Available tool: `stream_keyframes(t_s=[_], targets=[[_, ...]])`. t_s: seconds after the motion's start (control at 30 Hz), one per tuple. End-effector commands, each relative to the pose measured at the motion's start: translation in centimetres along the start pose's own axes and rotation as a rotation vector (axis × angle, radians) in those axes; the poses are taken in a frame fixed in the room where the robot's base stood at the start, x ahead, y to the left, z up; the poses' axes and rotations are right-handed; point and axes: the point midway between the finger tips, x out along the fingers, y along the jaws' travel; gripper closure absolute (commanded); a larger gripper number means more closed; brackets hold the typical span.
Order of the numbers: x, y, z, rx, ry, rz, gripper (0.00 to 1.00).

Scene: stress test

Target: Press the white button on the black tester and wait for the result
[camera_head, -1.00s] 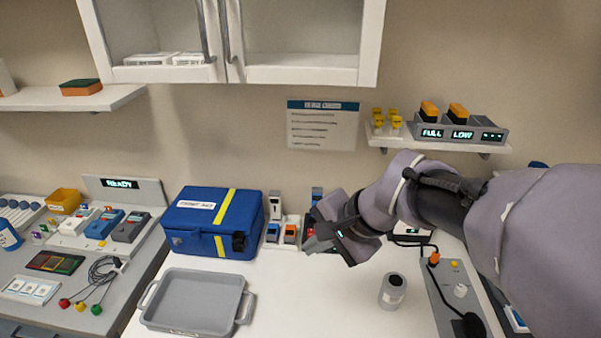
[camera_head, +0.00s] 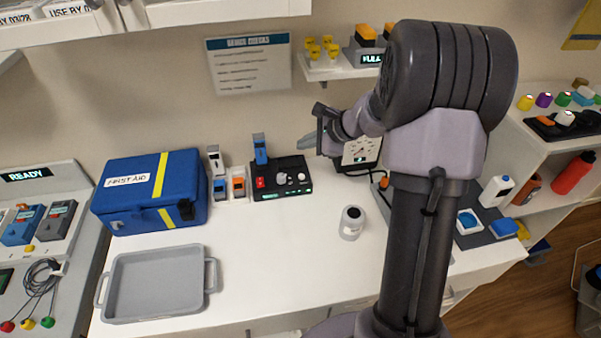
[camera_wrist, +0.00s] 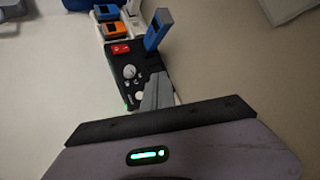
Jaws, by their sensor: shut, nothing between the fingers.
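The black tester (camera_head: 268,195) stands on the white counter, with a blue device (camera_head: 260,149) upright in its back left part. It has a red switch (camera_head: 260,183), a round knob (camera_head: 281,178) and a white button (camera_head: 302,177) near its right end. In the wrist view the white button (camera_wrist: 140,97) lies right beside my fingertips, below the knob (camera_wrist: 129,71). My gripper (camera_head: 303,145) is shut and empty. In the head view its fingertips point left, above and behind the tester's right end, apparently clear of the button.
A blue first-aid case (camera_head: 150,190) and small orange and blue devices (camera_head: 238,186) stand left of the tester. A grey jar (camera_head: 352,223) is to its front right, and a dial device (camera_head: 360,152) behind my wrist. A grey tray (camera_head: 155,283) lies front left. The counter before the tester is clear.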

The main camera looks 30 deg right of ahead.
Motion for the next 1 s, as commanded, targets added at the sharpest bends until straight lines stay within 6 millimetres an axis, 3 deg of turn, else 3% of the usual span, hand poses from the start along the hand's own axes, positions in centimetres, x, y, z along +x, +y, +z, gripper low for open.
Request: stream_keyframes(t_s=[0.33,0.8,1.0], targets=[[0.7,0.6,-0.5,-0.002,0.0,0.001,1.0],[5.5,4.0,-3.9,-0.003,-0.001,0.001,1.0],[6.2,4.6,-4.5,-0.003,-0.001,0.001,1.0]])
